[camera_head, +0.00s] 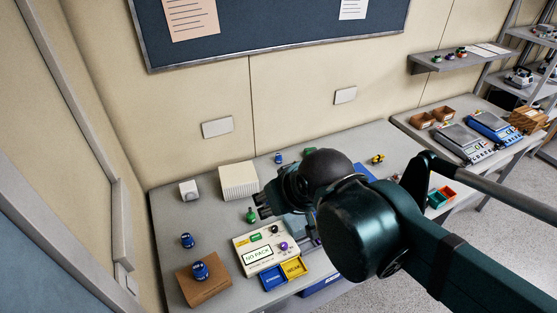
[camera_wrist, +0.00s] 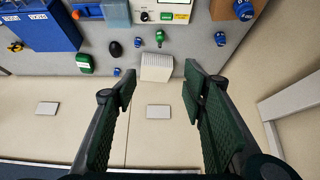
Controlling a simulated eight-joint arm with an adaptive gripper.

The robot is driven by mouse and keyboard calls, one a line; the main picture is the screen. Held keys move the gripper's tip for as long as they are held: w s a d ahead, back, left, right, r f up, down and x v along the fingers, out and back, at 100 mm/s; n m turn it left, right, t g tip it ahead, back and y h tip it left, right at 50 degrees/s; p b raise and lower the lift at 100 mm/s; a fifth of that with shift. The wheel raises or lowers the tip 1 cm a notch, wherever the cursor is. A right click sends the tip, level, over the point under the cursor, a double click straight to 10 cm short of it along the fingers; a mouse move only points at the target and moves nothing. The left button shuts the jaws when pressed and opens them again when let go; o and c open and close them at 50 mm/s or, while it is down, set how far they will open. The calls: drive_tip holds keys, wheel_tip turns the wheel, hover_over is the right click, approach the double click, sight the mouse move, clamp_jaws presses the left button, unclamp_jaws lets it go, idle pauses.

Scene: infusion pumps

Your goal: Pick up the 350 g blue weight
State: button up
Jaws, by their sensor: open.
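Several blue weights stand on the grey bench; I cannot read their marks, so I cannot tell which is 350 g. One blue weight (camera_head: 200,270) is on a brown block, also in the wrist view (camera_wrist: 243,10). Another blue weight (camera_head: 187,240) stands behind that block, also in the wrist view (camera_wrist: 220,39). A smaller blue weight (camera_head: 278,158) is near the wall, also in the wrist view (camera_wrist: 117,72). A further small blue weight (camera_wrist: 138,42) shows beside a green weight (camera_wrist: 160,37). My gripper (camera_head: 262,203) is open and empty above the bench; its fingers also show in the wrist view (camera_wrist: 160,78).
A white ribbed box (camera_head: 238,180) stands at the back. A panel reading "NO PACK" (camera_head: 262,254) lies at the front, with blue and yellow trays (camera_head: 282,273) before it. The brown block (camera_head: 205,290) is at front left. My arm hides the bench's middle right.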

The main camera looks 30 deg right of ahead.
drive_tip(key=shift+c, duration=0.5)
drive_tip(key=m+g+h, duration=0.4)
drive_tip(key=m, duration=0.6)
hover_over(278, 155)
drive_tip(key=s+a, duration=0.2)
wheel_tip(278, 155, down, 27)
drive_tip(key=shift+a+f+b, duration=0.15)
drive_tip(key=shift+b, duration=0.25)
drive_tip(key=shift+x, duration=1.3)
